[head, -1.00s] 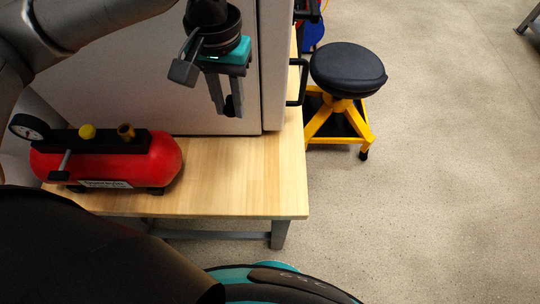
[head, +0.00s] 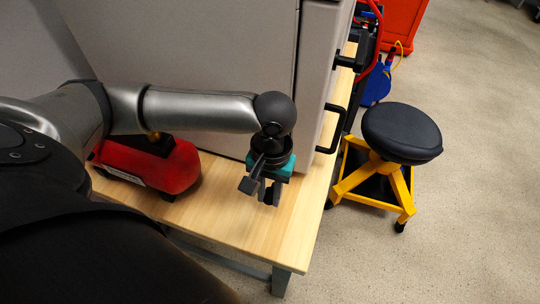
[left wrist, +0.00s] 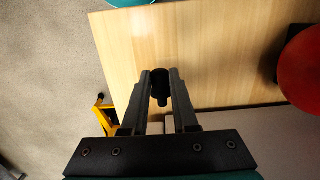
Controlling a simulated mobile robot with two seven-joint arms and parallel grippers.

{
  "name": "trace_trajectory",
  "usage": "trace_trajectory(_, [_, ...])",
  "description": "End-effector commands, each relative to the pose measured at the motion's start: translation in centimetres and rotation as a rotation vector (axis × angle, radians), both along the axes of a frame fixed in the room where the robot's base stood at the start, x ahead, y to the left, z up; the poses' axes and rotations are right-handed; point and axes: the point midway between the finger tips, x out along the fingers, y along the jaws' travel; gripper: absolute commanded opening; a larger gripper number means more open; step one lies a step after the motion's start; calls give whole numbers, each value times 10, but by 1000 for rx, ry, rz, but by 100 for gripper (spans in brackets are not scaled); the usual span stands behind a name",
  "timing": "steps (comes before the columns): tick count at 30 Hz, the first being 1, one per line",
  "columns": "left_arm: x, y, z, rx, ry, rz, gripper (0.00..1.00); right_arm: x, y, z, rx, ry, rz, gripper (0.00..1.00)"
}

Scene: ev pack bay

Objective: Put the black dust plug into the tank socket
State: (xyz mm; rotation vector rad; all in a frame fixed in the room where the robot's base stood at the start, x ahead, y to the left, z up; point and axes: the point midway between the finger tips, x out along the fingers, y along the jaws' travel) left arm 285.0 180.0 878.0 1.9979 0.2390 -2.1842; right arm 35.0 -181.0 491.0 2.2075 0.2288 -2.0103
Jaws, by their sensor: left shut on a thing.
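My left gripper (head: 269,198) is over the right part of the wooden bench, to the right of the red tank (head: 172,170). In the left wrist view the gripper (left wrist: 160,88) is shut on the black dust plug (left wrist: 160,83), which sits between the fingertips above bare wood. The plug is hard to make out in the head view. The tank's red end also shows at the right edge of the left wrist view (left wrist: 302,72). My left arm hides much of the tank's top, and the socket cannot be clearly seen. My right gripper is out of view.
The wooden bench (head: 275,232) is bare at its right end. A grey cabinet (head: 235,60) with black handles stands behind the gripper and tank. A black-seated stool with yellow legs (head: 400,132) stands on the floor to the right.

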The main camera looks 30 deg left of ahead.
Motion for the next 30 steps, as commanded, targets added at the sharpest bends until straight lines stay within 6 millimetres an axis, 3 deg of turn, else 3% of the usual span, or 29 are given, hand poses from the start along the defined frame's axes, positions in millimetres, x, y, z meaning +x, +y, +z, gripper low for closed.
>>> trace_trajectory(1, [0,0,-15,0,2,1,0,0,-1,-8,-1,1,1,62])
trace_trajectory(3, [0,0,-27,0,1,1,0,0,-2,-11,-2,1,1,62])
trace_trajectory(11, [0,0,-46,0,-1,0,0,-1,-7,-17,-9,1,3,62])
trace_trajectory(18, [0,0,-81,0,0,0,0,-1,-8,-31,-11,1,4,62])
trace_trajectory(30, [0,0,-84,-1,0,1,0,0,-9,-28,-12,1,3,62])
